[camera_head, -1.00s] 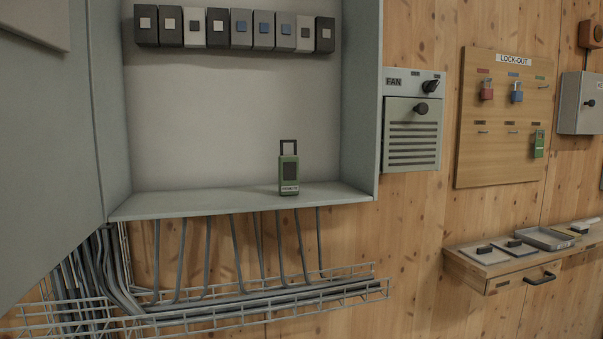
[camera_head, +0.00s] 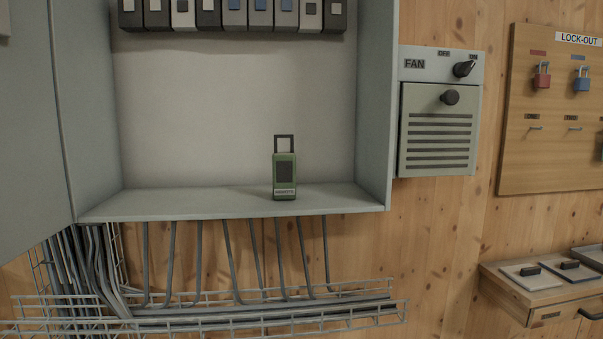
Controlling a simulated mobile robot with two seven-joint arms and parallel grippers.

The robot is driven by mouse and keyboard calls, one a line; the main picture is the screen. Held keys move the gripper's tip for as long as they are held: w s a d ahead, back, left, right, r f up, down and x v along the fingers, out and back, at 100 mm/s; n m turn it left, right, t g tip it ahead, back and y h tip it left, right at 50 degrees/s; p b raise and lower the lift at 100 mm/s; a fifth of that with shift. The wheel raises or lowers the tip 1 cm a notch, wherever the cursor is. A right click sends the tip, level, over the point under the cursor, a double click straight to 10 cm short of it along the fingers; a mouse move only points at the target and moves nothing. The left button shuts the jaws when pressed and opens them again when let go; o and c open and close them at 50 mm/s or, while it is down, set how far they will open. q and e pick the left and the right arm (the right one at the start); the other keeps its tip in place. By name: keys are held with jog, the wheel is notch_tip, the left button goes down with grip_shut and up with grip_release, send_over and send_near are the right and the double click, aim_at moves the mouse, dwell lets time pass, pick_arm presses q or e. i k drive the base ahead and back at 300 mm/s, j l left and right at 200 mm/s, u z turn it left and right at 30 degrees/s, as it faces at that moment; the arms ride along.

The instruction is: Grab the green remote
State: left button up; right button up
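The green remote (camera_head: 285,175) stands upright on the bottom ledge of the open grey cabinet (camera_head: 160,205). It has a dark front panel, a pale label near its base and a dark loop on top. It is right of the ledge's middle, near the front edge, and nothing covers it. Neither of my grippers shows in the head view.
A row of switches (camera_head: 235,13) lines the cabinet's top. The cabinet door (camera_head: 30,120) stands open at left. A wire tray with cables (camera_head: 250,311) runs below. A fan box (camera_head: 438,125), lock-out board (camera_head: 545,150) and small shelf (camera_head: 530,303) are at right.

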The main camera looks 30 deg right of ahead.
aim_at(284, 164)
jog(key=l, duration=0.5)
jog(key=i+l, duration=0.15)
jog(key=l, duration=0.9)
jog(key=i, duration=0.05)
